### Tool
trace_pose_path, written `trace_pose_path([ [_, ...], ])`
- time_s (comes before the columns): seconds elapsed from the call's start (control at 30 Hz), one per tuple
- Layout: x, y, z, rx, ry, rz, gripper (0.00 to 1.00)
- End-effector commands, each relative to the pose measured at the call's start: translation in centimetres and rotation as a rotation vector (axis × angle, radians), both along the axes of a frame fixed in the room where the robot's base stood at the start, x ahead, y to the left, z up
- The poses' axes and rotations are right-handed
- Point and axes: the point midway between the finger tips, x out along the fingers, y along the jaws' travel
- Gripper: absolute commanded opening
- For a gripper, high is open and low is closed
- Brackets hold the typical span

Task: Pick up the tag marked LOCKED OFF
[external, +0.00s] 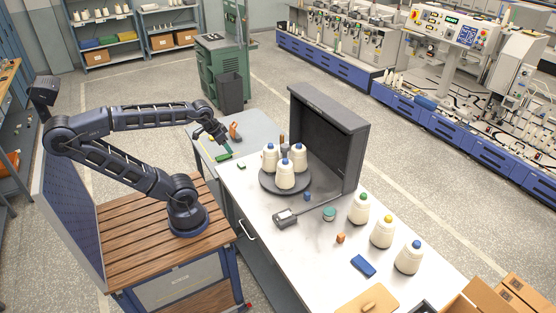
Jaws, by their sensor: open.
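I cannot make out a tag marked LOCKED OFF; no lettering is readable at this size. My gripper (220,140) is open at the end of my outstretched arm. It hangs over the pale grey side table (259,122), and nothing shows between its fingers. An orange item (235,132) stands just right of my gripper. A flat green item (222,157) lies below it in the picture, near where the side table meets the white worktable (300,240). I cannot tell whether either is the tag.
On the white table, several cones of white yarn stand on a dark round tray (268,186) before a dark upright panel (330,125). Several more yarn cones (382,232) stand to the right. A grey handheld device (287,218) lies in front. A dark bin (229,93) stands behind.

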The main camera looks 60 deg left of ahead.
Motion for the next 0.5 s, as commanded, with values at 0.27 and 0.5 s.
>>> trace_pose_path([
  [0.27, 0.4, 0.1, 0.1, -0.007, 0.006, 0.014, 0.62],
  [0.5, 4.4, 1.3, 0.3, -0.070, 0.057, 0.155, 0.62],
])
